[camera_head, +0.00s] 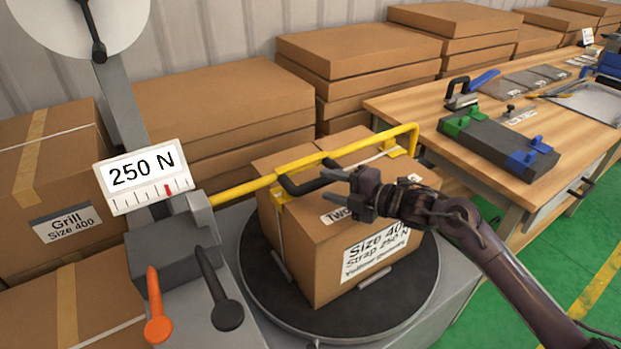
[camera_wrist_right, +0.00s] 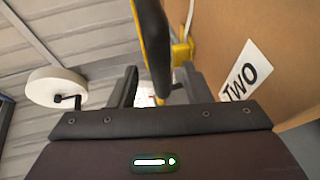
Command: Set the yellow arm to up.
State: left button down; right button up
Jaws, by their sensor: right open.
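The yellow arm (camera_head: 245,186) lies low across the top of a cardboard box (camera_head: 335,240), rising slightly toward its far right end. A black handle (camera_head: 295,188) sticks out from its middle; the handle (camera_wrist_right: 153,45) looms large in the right wrist view. My right gripper (camera_head: 338,186) is open beside the handle, above the box's near edge. In the right wrist view the handle's lower part appears between the fingers of my right gripper (camera_wrist_right: 160,88); whether they touch it cannot be told. My left gripper is not in view.
The box sits on a dark round turntable (camera_head: 265,290). A 250 N gauge (camera_head: 140,178), an orange lever (camera_head: 155,305) and a black lever (camera_head: 218,290) stand at left. Stacked boxes (camera_head: 225,105) fill the back. A wooden workbench (camera_head: 440,115) with tools is at right.

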aim_at(325, 184)
jog(key=x, duration=0.4)
jog(key=shift+w, duration=0.1)
jog(key=shift+w+a, duration=0.2)
jog(key=shift+a, duration=0.15)
jog(key=shift+a+f, duration=0.1)
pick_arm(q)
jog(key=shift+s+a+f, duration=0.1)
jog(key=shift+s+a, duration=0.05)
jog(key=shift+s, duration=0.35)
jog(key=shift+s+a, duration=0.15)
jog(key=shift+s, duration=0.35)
pick_arm(e)
grip_shut()
